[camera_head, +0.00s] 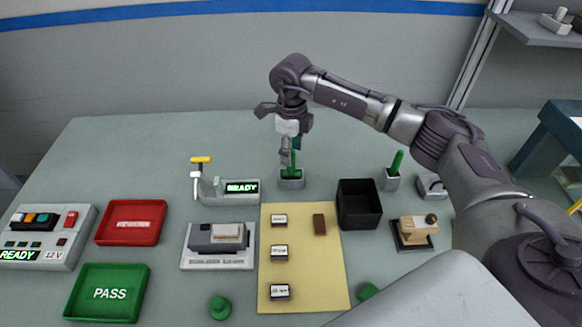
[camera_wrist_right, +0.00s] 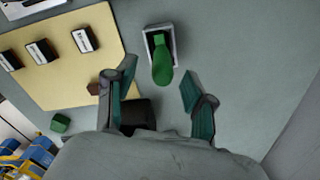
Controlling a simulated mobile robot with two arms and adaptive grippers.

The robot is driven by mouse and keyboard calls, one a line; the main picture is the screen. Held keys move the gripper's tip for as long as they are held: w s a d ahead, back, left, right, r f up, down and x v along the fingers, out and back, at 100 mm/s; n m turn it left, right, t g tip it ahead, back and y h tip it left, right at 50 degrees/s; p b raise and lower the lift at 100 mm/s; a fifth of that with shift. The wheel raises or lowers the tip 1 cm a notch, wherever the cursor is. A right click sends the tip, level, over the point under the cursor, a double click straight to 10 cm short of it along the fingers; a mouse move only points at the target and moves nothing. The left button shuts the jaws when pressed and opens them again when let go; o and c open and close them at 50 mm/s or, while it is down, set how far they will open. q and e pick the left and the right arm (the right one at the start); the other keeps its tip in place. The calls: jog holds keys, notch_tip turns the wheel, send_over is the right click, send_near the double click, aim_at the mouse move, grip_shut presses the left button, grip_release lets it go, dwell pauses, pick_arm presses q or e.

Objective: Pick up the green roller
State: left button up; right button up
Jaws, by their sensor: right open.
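A green upright piece (camera_head: 295,163), which I take for the green roller, stands in a small grey holder (camera_head: 291,181) behind the yellow mat. In the right wrist view the green piece (camera_wrist_right: 162,65) has a rounded end and stands in its pale-rimmed holder (camera_wrist_right: 148,38). My right gripper (camera_head: 288,158) points down over it, partly covering it in the head view. In the wrist view the open fingers (camera_wrist_right: 158,76) lie either side of its rounded end, with gaps showing. Contact is not visible. A similar green piece (camera_head: 397,161) stands in another holder at the right.
The black bin (camera_head: 359,205) and yellow mat (camera_head: 300,296) with labelled blocks lie in front of the holder. A device with a yellow-topped lever (camera_head: 226,194) stands left. Red (camera_head: 130,239) and green (camera_head: 85,310) trays are farther left. The back of the table is clear.

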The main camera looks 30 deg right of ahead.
aim_at(292, 174)
jog(key=shift+f, duration=0.3)
notch_tip(292, 174, down, 4)
jog(key=p, duration=0.2)
jog(key=shift+p, duration=0.3)
jog(key=shift+w+f, duration=0.15)
jog(key=shift+f, duration=0.4)
pick_arm(q)
jog(key=r, duration=0.2)
jog(key=shift+w+r, duration=0.4)
pick_arm(e)
grip_shut()
